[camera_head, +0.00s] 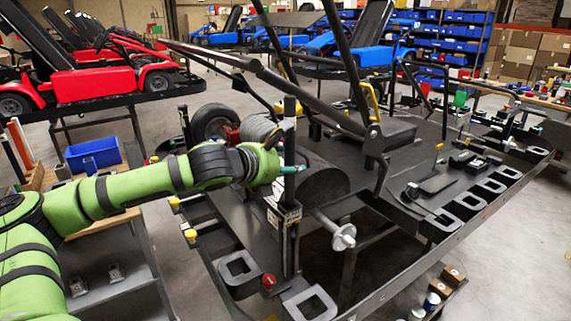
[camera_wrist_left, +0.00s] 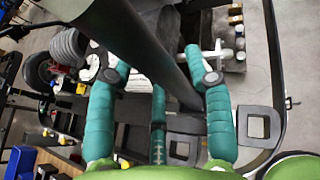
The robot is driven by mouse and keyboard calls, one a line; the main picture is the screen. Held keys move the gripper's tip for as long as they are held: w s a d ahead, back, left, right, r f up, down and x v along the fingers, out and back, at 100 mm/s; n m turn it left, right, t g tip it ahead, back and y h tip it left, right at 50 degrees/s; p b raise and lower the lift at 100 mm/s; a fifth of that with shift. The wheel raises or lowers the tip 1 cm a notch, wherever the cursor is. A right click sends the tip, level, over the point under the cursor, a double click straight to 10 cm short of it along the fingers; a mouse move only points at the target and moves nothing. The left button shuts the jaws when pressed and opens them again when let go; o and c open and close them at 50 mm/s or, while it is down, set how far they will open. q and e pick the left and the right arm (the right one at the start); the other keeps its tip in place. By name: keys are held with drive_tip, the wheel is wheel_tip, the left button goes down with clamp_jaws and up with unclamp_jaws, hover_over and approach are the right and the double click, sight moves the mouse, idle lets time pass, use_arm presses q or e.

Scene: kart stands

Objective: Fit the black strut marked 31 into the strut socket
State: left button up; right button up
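A black strut (camera_head: 289,130) stands upright at the near left side of the kart frame; its number is not readable. In the left wrist view the strut (camera_wrist_left: 160,58) runs between the teal fingers of my left gripper (camera_wrist_left: 155,62), which appear to press on both its sides. In the head view my left gripper (camera_head: 290,170) meets the strut at mid-height from the left. A dark bracket with a pale label (camera_head: 284,214) surrounds or sits beside the strut's lower part; I cannot tell if this is the socket, or whether the strut is seated. My right gripper is not in view.
The black kart stand (camera_head: 470,200) carries square brackets along its edge. A bar with a silver hub (camera_head: 342,236) juts out right of the strut. A blue bin (camera_head: 93,154) sits on a side bench at left. Red karts (camera_head: 95,82) stand behind.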

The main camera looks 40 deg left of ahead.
use_arm(q)
drive_tip(key=shift+s, duration=0.15)
drive_tip(key=v, duration=1.2)
idle(0.4)
